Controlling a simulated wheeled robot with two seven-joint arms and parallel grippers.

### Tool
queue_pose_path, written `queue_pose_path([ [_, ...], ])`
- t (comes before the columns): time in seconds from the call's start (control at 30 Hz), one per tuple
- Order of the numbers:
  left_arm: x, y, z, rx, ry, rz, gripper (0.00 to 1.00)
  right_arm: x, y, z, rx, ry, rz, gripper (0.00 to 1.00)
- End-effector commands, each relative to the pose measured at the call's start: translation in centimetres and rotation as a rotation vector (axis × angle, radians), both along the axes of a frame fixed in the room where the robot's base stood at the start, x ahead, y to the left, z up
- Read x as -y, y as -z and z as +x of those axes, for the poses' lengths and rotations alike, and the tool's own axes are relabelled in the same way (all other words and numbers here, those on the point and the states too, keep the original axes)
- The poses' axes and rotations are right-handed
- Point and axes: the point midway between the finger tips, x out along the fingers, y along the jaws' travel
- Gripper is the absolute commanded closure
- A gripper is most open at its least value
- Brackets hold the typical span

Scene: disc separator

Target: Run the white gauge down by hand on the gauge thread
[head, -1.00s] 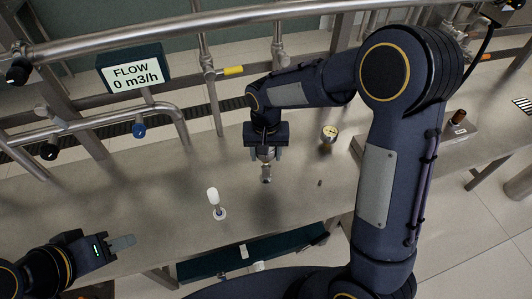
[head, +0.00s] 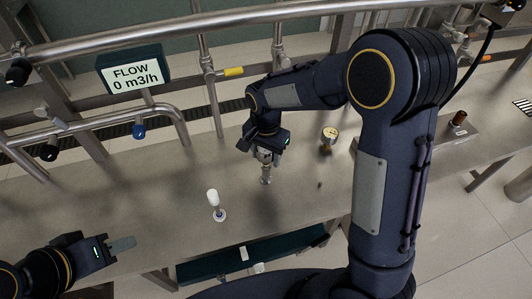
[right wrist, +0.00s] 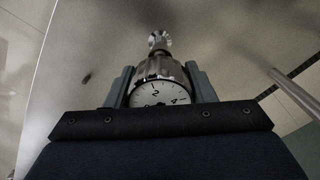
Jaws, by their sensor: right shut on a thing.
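My right gripper (head: 265,158) points down over the bench and is shut on the white gauge (right wrist: 158,95). The gauge's white dial with black figures shows between the two fingers in the right wrist view; the gripper body hides its lower part. Beyond the dial, its metal body narrows toward a silver fitting (right wrist: 159,40), which also shows below the gripper in the head view (head: 266,180). I cannot tell how far the gauge sits on the thread there. My left gripper (head: 121,244) is off at the lower left, away from the gauge; its finger gap is not clear.
A second gauge with a cream dial (head: 329,133) stands to the right. A white-topped piece on a round foot (head: 214,200) stands to the left. A small dark bit (head: 319,185) lies on the bench (head: 170,205). Pipes and a flow display (head: 133,74) line the back.

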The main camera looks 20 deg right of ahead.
Motion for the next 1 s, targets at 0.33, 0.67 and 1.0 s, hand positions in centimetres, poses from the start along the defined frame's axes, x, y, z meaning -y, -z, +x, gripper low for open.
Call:
queue_pose_path([
  [0.33,0.0,-0.1,0.0,0.000,0.000,0.000,0.64,0.0,0.0,0.0,0.001,0.101,0.000,0.78],
  [0.67,0.0,-0.7,0.0,0.000,0.000,0.000,0.64,-0.1,0.0,0.0,0.001,0.381,-0.001,0.78],
  [1.0,0.0,-1.6,0.0,0.000,0.000,0.000,0.64,-0.1,-0.2,0.1,0.002,0.547,-0.002,0.82],
])
